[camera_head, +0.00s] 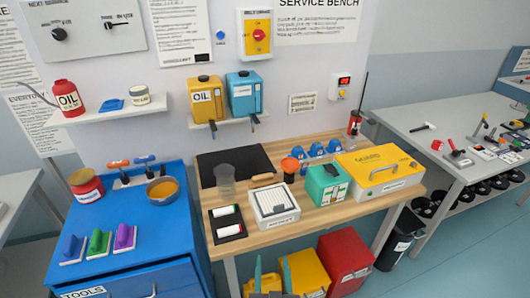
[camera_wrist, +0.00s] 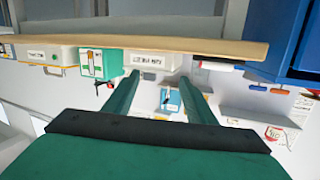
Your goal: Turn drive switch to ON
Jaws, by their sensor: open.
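A white box with a yellow plate and a red rotary knob (camera_head: 258,36) is on the wall above the bench; it looks like a switch, but its label is too small to read. A grey panel (camera_head: 80,30) at the upper left of the wall has a round black knob and a black lever. I cannot tell for certain which is the drive switch. My gripper (camera_head: 272,262) is low at the front of the bench, far below both. Its green fingers are apart and empty in the wrist view (camera_wrist: 159,78).
The wooden bench (camera_head: 330,208) holds a white case (camera_head: 274,206), a green box (camera_head: 327,184) and a yellow case (camera_head: 378,168). Yellow and blue cans stand on a wall shelf. Yellow and red bins (camera_head: 345,258) are under the bench. A blue tool cabinet (camera_head: 130,262) stands left.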

